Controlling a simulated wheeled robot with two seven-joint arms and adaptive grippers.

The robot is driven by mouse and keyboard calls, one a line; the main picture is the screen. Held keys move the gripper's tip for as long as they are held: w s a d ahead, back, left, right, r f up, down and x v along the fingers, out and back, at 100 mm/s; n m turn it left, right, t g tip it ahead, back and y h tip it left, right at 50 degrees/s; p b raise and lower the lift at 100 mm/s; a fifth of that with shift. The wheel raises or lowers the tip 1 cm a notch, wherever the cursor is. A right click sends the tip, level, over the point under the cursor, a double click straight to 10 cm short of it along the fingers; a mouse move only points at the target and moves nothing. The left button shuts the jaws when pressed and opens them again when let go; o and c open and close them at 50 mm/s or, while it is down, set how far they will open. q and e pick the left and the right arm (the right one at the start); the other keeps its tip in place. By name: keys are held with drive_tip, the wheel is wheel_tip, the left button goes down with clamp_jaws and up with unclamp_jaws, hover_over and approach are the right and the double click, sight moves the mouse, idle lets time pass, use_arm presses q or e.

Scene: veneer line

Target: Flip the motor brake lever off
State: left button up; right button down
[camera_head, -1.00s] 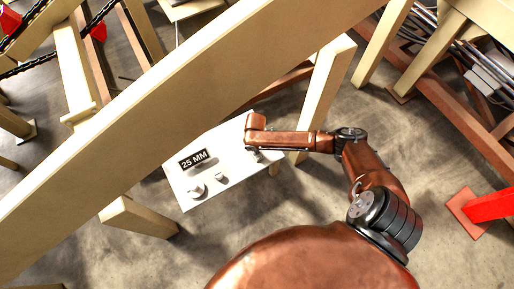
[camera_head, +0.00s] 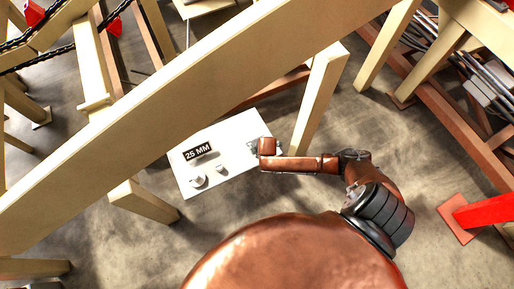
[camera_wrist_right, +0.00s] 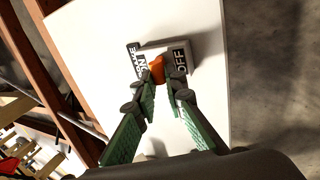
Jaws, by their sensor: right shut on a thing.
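The brake switch is a grey box (camera_wrist_right: 192,50) on a white panel (camera_wrist_right: 90,35), with an ON label (camera_wrist_right: 142,66) on the left and an OFF label (camera_wrist_right: 180,62) on the right in the right wrist view. The orange lever (camera_wrist_right: 157,68) shows between the labels, closer to ON. My right gripper (camera_wrist_right: 163,86) has its green fingers shut on the lever, partly hiding it. In the head view my right gripper (camera_head: 254,150) is at the panel's right end, mostly hidden by its wrist. My left gripper is not in view.
The panel (camera_head: 245,130) also carries a 25 MM display (camera_head: 198,151) and two knobs (camera_head: 198,181). A large cream beam (camera_head: 190,85) crosses above it. A cream leg (camera_head: 318,100) stands just right of the panel.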

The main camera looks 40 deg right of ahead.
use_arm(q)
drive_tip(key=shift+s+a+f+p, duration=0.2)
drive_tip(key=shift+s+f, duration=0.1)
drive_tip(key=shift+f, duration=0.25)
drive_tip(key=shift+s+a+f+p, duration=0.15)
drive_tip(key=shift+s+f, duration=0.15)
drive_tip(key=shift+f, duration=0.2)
use_arm(e)
drive_tip(key=shift+s+a+f+t, duration=0.15)
drive_tip(key=shift+s+t, duration=0.15)
drive_tip(key=shift+t, duration=0.5)
drive_tip(key=c, duration=2)
unclamp_jaws()
drive_tip(key=shift+o, duration=0.2)
drive_tip(key=shift+h, duration=0.3)
